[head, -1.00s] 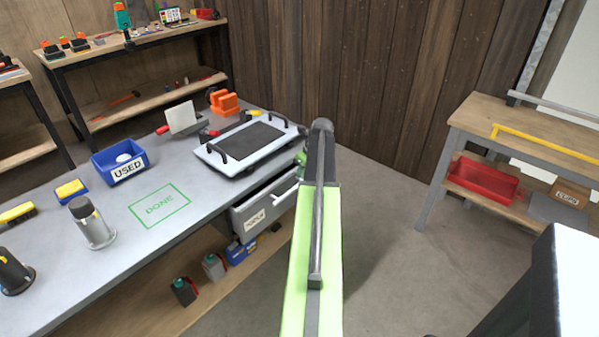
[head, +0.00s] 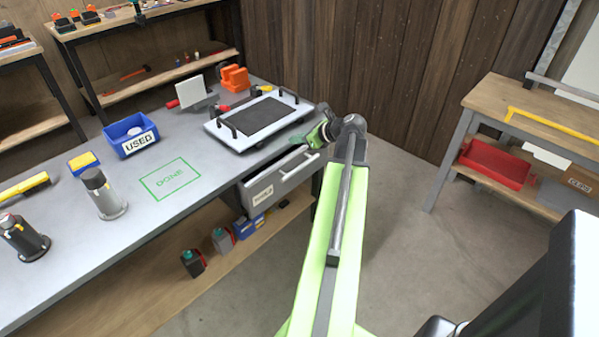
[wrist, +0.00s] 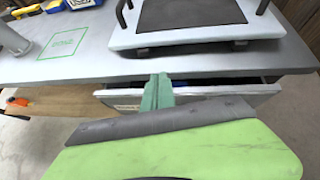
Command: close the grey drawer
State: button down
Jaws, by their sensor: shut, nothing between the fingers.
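The grey drawer (head: 284,179) sits under the right end of the workbench and is pulled partly out, with a label and a light handle on its front. In the wrist view the drawer (wrist: 235,96) shows its front edge and a dark gap below the bench top. My gripper (head: 325,134) is shut and empty, beside the bench edge above the drawer's right part. In the wrist view my gripper's green fingers (wrist: 157,92) overlap the drawer's front edge. I cannot tell whether they touch it.
The workbench (head: 140,240) holds a white tray with a dark pad (head: 258,118), a blue USED bin (head: 131,135) and an orange vise (head: 234,78). Bottles (head: 222,240) stand on the lower shelf. A second bench (head: 535,110) stands at right. Floor between is clear.

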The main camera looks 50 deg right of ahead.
jog(key=s+a+f+m+t+h+b, duration=0.1)
jog(key=s+f+t+b, duration=0.1)
jog(key=s+f+b, duration=0.4)
jog(key=m+t+h+b, duration=0.1)
jog(key=b, duration=0.6)
send_near(293, 160)
jog(key=b+x, duration=0.1)
jog(key=x, duration=0.2)
jog(key=b+x, duration=0.1)
jog(key=x, duration=0.2)
jog(key=shift+w+a+f+b, duration=0.1)
jog(key=shift+w+a+b, duration=0.15)
jog(key=shift+b, duration=0.15)
jog(key=shift+d, duration=0.15)
